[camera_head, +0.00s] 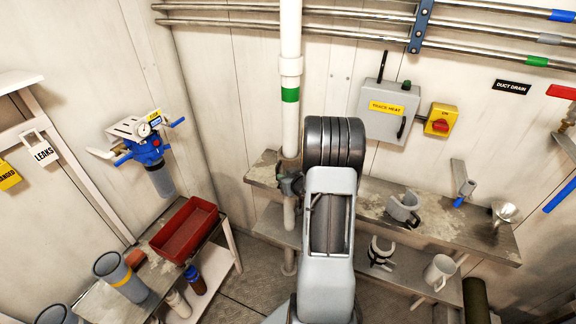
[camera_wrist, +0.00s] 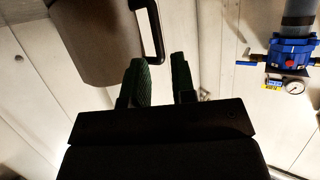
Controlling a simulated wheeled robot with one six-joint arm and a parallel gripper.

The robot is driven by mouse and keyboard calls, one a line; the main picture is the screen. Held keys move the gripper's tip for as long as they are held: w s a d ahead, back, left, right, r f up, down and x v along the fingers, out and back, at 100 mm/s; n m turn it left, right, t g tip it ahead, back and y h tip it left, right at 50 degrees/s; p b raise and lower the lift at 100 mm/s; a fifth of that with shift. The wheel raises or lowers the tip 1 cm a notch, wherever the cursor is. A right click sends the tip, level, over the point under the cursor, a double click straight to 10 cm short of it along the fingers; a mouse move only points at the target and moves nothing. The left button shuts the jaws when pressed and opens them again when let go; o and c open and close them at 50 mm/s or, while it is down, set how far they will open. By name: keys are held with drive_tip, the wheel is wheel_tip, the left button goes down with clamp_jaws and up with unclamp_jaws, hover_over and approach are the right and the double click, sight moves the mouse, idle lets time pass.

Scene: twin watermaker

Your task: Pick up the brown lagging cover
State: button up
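A brown, rounded cover-like body (camera_wrist: 95,40), which looks like the lagging cover, fills the upper left of the wrist view. A black bar handle (camera_wrist: 155,30) stands out from its right side. My gripper (camera_wrist: 161,70) has two dark green fingers with a gap between them. They point at the lower end of the handle, just short of it in the picture; I see nothing held. In the head view my arm blocks the middle, and I cannot make out the cover there.
A white pipe (camera_head: 291,40) with a green band runs down beside my arm.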

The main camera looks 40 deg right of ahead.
sight(284, 164)
drive_tip(key=shift+p+x, duration=0.95)
drive_tip(key=shift+x, duration=2.6)
drive_tip(key=shift+s+d+f, duration=0.1)
drive_tip(key=shift+c, duration=0.4)
clamp_jaws()
